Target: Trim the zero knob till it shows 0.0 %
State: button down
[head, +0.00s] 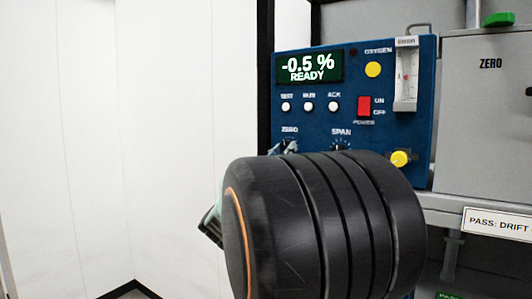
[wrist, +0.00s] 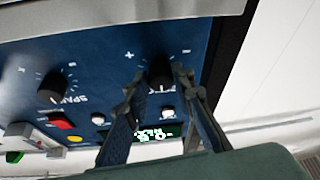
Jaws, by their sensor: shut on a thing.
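The analyser's blue panel (head: 375,130) stands at the right in the head view. Its display (head: 308,67) reads -0.5 % READY. The black zero knob (wrist: 160,73) shows in the wrist view, where the panel appears upside down. My gripper (wrist: 162,82) has one finger on each side of this knob and is shut on it. In the head view the gripper's fingertips (head: 286,147) are at the ZERO label, and they and my arm hide the knob there. The display in the wrist view (wrist: 155,133) is partly hidden behind the fingers.
The span knob (wrist: 52,88) sits beside the zero knob. Test, run and ack buttons (head: 308,106), a red power switch (head: 364,106) and a flowmeter (head: 406,78) are nearby on the panel. A grey ZERO box (head: 485,120) stands to the right. Open space lies left.

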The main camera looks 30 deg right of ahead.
jog(key=shift+f+m+b, duration=0.1)
jog(key=shift+m+b, duration=0.2)
jog(key=m+g+b, duration=0.2)
jog(key=m, duration=0.2)
jog(key=m+g+h+b, duration=0.1)
jog(key=m+g+b, duration=0.1)
jog(key=m, duration=0.3)
jog(key=w+m+g+b, duration=0.1)
jog(key=m+g+b, duration=0.1)
jog(key=m+g, duration=0.1)
jog(key=shift+a+m, duration=0.25)
jog(key=shift+m, duration=0.55)
jog(key=shift+r+m+g, duration=0.15)
jog(key=shift+m+g, duration=0.3)
jog(key=shift+m, duration=0.55)
jog(key=shift+r+m+g, duration=0.15)
jog(key=shift+m+g, duration=0.3)
jog(key=shift+m, duration=0.55)
jog(key=shift+y, duration=0.3)
jog(key=c, duration=1.7)
grip_release()
jog(key=shift+o, duration=0.2)
